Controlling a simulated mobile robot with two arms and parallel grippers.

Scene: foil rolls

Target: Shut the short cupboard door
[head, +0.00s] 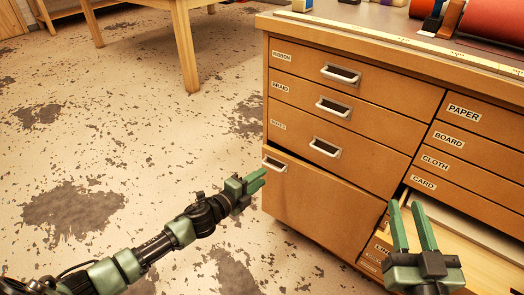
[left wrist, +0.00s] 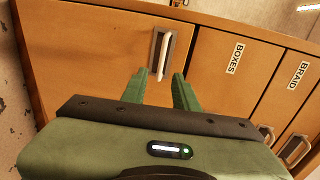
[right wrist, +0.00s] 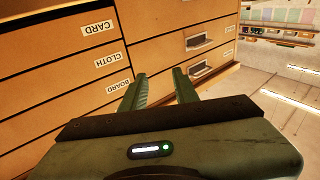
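The short cupboard door (head: 322,205) is the plain wooden panel at the lower left of the cabinet, under the drawer labelled boxes. A dark gap shows along its top edge, so it looks slightly ajar. Its pale handle (head: 274,163) is at its upper left corner. My left gripper (head: 264,175) is open just in front of the door's left edge, below the handle. In the left wrist view the handle (left wrist: 161,55) lies ahead between the two fingertips; contact cannot be told. My right gripper (head: 406,204) is open and empty before the cabinet's right part.
A drawer (head: 480,262) at the lower right stands pulled out beneath my right gripper. Closed drawers (head: 340,104) fill the upper left. Rolls (head: 490,18) and a yellow ruler (head: 400,38) lie on the cabinet top. The floor (head: 130,130) left of the cabinet is clear.

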